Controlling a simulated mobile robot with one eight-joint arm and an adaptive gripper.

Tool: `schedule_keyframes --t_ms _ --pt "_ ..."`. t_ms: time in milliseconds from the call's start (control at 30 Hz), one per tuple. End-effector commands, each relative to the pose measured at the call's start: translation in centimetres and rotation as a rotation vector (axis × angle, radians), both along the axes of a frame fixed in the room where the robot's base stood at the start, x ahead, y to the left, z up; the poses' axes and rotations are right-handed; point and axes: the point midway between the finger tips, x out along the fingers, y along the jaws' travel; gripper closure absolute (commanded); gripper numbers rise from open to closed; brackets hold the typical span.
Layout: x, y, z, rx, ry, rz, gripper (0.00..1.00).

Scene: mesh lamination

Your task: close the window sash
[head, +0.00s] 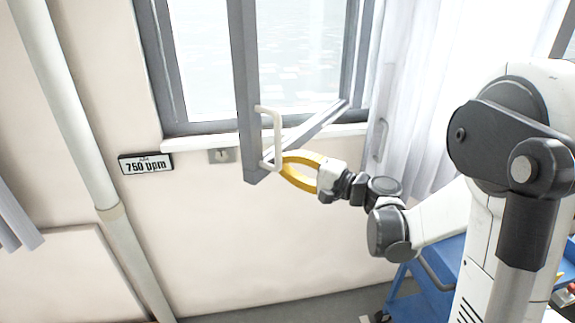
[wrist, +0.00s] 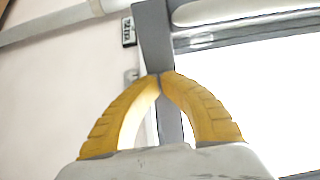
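The window sash (head: 246,85) stands swung open into the room, its grey frame tilted away from the window opening. A white bar handle (head: 274,140) is mounted on its near edge. My gripper (head: 284,163) has two curved yellow fingers and is beside the lower end of the handle, with its tips very close to it. Whether they touch it is unclear. In the wrist view my gripper (wrist: 160,76) has its fingertips together, with nothing visible between them. A grey frame bar (wrist: 155,45) shows behind the tips.
The fixed window frame (head: 158,75) and white sill (head: 200,143) are behind the sash. A small metal plate (head: 222,156) is on the wall below. A sign (head: 146,163) and pipe (head: 75,125) are left, a curtain (head: 410,110) and blue cart (head: 415,292) right.

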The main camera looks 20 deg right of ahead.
Motion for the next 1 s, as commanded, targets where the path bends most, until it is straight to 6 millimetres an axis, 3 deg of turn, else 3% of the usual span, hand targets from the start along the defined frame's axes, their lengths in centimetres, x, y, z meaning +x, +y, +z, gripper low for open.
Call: schedule_keyframes --t_ms 167,267,467,600,800,1000 --pt "2.8 3.1 0.0 0.000 0.000 -0.070 1.00" --pt "5.5 5.4 -0.1 0.000 0.000 -0.138 1.00" --pt "13.1 10.1 -0.1 0.000 0.000 -0.314 1.00" --pt "19.2 12.4 -0.1 0.000 0.000 -0.449 1.00" --pt "26.7 13.9 0.0 0.000 0.000 -0.612 1.00" --pt "31.8 14.2 0.1 0.000 0.000 -0.723 1.00"
